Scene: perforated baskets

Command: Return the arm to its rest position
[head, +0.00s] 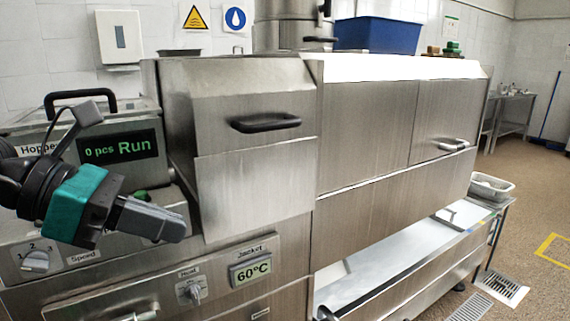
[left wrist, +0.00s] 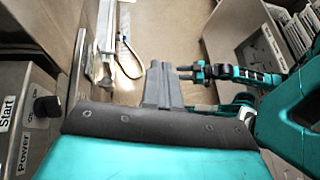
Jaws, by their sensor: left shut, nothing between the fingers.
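My left gripper (head: 170,228) hangs at the left of the head view, in front of the steel machine (head: 365,135). Its grey fingers are together and empty, pointing right and slightly down. It sits below the display (head: 118,148) reading "0 pcs Run" and above the Heat knob (head: 192,292). In the left wrist view the closed fingers (left wrist: 158,85) point away from the teal palm, with nothing between them. My other teal arm also shows there, with a small dark gripper (left wrist: 190,72); its jaw opening is unclear. The right gripper is outside the head view.
A handled hopper lid (head: 80,96) is at the left. A pale tray or basket (head: 491,186) stands at the machine's right end. A blue bin (head: 378,36) sits on top. Protruding door handles (head: 266,122) line the front. Open floor (head: 535,215) lies at the right.

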